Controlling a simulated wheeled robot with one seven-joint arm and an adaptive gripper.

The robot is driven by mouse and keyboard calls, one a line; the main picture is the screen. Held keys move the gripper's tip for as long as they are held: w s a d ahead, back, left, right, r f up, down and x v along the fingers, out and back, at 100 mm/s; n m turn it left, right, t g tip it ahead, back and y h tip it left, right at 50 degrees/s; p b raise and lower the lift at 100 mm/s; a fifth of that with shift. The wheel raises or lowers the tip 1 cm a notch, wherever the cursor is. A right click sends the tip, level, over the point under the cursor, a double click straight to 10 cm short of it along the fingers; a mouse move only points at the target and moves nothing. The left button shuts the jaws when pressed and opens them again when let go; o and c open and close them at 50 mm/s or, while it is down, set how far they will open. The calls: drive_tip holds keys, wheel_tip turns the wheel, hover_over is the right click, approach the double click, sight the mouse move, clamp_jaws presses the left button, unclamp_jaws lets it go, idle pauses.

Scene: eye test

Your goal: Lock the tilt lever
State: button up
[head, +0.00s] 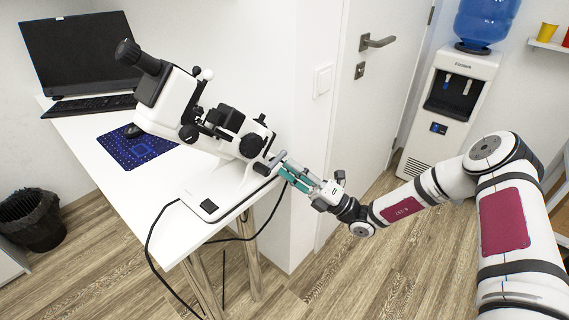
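A white and black lensmeter (185,105) stands on the white desk, its body tilted with the eyepiece up at the left. It has several dark knobs, and a small white ball (206,74) sticks up from its upper side. My gripper (279,160) reaches from the right to the lower right side of the lensmeter, by the joint above its base (208,192). The fingertips are at or very close to a small dark part there. I cannot tell whether they touch. The tilt lever is not clearly made out; the fingers may cover it. The finger gap is too small to read.
A black cable (150,245) hangs off the front edge. A wall corner and door (375,85) stand close behind my gripper.

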drive_tip(key=v, duration=0.8)
drive_tip(key=shift+d+f, duration=0.3)
drive_tip(key=shift+s, duration=0.1)
